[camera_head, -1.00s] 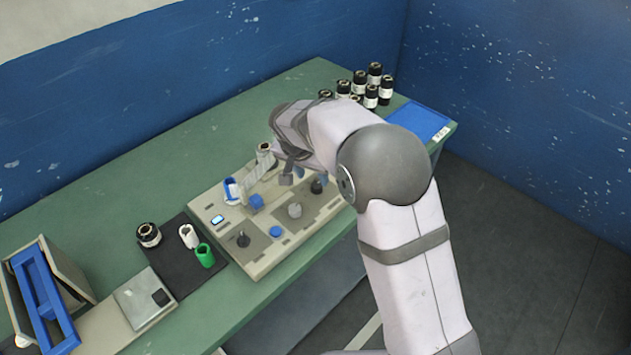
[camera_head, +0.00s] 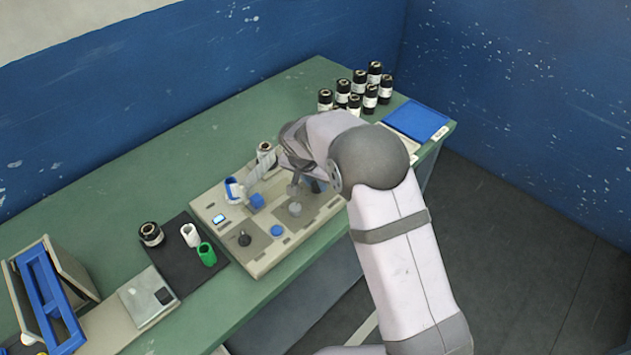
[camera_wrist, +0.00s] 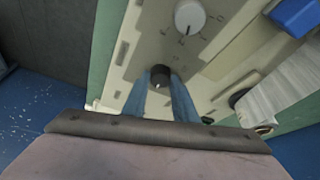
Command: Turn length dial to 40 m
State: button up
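The beige wrapper panel (camera_head: 262,262) stands on the green table. A pale round dial (camera_wrist: 190,16) with marks around it shows at the top of the wrist view; it is the pale knob (camera_head: 295,209) in the head view. A dark knob (camera_wrist: 160,77) lies between the fingertips of my gripper (camera_wrist: 161,84). The fingers are apart, one on each side of the knob; I cannot tell whether they touch it. In the head view my gripper (camera_head: 301,184) is over the panel's right part and hides that knob. Dial labels are too small to read.
Another dark knob (camera_head: 243,239), a blue button (camera_head: 277,231), a small lit display (camera_head: 218,219) and a white roll (camera_head: 262,165) are on the panel. Several dark jars (camera_head: 354,103) and a blue tray (camera_head: 416,120) stand at the back right. A black mat (camera_head: 180,262) lies left.

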jog(key=shift+n, duration=0.3)
jog(key=shift+d+n+y, duration=0.1)
jog(key=shift+n+y, duration=0.3)
jog(key=shift+n, duration=0.1)
jog(key=shift+d+r+n+y+p, duration=0.15)
jog(key=shift+n+y+p, duration=0.4)
jog(key=shift+n, duration=0.65)
jog(key=n+p, duration=0.2)
jog(key=p, duration=0.1)
jog(key=shift+n+y, duration=0.35)
jog(key=shift+n, duration=0.05)
jog(key=shift+n+p, duration=0.3)
jog(key=shift+p, duration=0.35)
jog(key=shift+n+y, duration=0.3)
jog(key=o, duration=1)
jog(key=shift+o, duration=0.2)
